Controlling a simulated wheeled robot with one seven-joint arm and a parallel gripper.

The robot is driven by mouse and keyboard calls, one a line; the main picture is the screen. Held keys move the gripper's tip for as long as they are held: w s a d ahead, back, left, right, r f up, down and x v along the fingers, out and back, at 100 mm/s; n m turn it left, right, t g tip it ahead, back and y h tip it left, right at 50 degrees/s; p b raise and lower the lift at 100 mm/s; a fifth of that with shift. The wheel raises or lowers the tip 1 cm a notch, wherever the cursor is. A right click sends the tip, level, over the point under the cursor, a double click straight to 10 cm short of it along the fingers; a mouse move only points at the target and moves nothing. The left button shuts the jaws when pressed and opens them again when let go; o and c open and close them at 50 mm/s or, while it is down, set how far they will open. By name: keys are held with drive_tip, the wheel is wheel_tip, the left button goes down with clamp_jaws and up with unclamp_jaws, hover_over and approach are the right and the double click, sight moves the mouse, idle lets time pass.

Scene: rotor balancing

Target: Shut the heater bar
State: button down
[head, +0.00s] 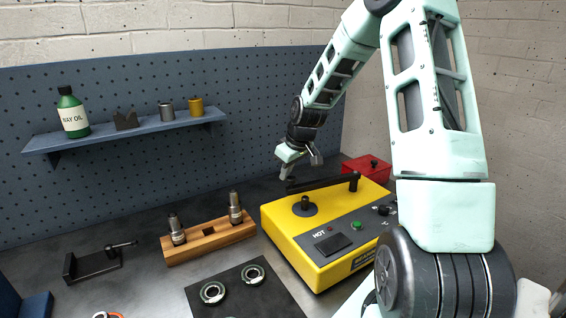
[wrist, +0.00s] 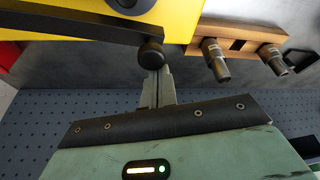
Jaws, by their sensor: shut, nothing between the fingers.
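The yellow heater (head: 285,238) stands on the bench at centre right. Its black heater bar (head: 325,183) runs from a pivot post at the back right towards the left, along the back of the top. The bar's free end lies behind the round black post (head: 304,204), apart from it. In the wrist view the bar (wrist: 85,27) ends in a dark knob (wrist: 151,54) just beyond my fingertips. My gripper (head: 287,173) is shut and empty beside this end, on the far side of the heater. I cannot tell whether the fingers touch the knob.
A wooden block (head: 207,241) with two metal tool holders stands left of the heater. A red box (head: 367,167) is behind right. The pegboard (head: 140,165) with its shelf (head: 130,137) closes off the back.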

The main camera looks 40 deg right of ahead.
drive_tip(key=s, duration=0.1)
drive_tip(key=s+a+n+p, duration=0.1)
drive_tip(key=s+n, duration=0.1)
drive_tip(key=s, duration=0.1)
drive_tip(key=shift+a+y, duration=0.25)
drive_tip(key=shift+y, duration=0.05)
drive_tip(key=shift+f, duration=0.1)
drive_tip(key=w+r, duration=0.1)
drive_tip(key=w, duration=0.3)
drive_tip(key=v, duration=0.9)
drive_tip(key=shift+a+r, duration=0.45)
drive_tip(key=shift+a, duration=0.1)
